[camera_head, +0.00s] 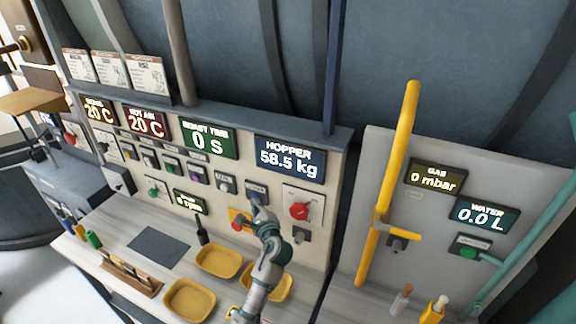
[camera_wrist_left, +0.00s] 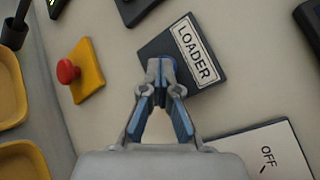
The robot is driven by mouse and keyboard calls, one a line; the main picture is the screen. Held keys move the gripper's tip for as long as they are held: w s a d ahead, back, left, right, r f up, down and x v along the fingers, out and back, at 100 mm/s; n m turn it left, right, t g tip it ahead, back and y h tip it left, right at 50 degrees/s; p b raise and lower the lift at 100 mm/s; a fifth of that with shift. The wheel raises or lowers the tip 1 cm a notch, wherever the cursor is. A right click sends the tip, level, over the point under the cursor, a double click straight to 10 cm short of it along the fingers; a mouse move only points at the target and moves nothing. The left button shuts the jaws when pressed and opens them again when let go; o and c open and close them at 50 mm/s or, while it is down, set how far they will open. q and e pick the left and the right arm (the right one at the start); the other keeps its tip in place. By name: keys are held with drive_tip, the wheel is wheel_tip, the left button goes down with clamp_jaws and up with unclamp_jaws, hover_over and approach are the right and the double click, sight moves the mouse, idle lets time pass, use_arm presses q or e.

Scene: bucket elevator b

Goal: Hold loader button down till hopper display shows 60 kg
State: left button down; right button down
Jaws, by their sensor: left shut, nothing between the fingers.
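The hopper display (camera_head: 290,160) on the upright panel reads 58.5 kg. My left gripper (camera_head: 258,203) reaches up to the loader button plate (camera_head: 257,187) below that display. In the left wrist view the dark plate labelled LOADER (camera_wrist_left: 203,62) lies right in front of my left gripper (camera_wrist_left: 161,66). The fingers are shut with nothing between them, and their tips are at the plate, covering the button itself. I cannot tell from the pictures how far the button is pressed. My right gripper is not in view.
A red emergency button on yellow (camera_wrist_left: 68,71) sits left of the loader plate. A red rotary switch (camera_head: 299,210) is to its right. Yellow trays (camera_head: 219,261) lie on the counter below. A yellow pipe (camera_head: 391,170) stands to the right.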

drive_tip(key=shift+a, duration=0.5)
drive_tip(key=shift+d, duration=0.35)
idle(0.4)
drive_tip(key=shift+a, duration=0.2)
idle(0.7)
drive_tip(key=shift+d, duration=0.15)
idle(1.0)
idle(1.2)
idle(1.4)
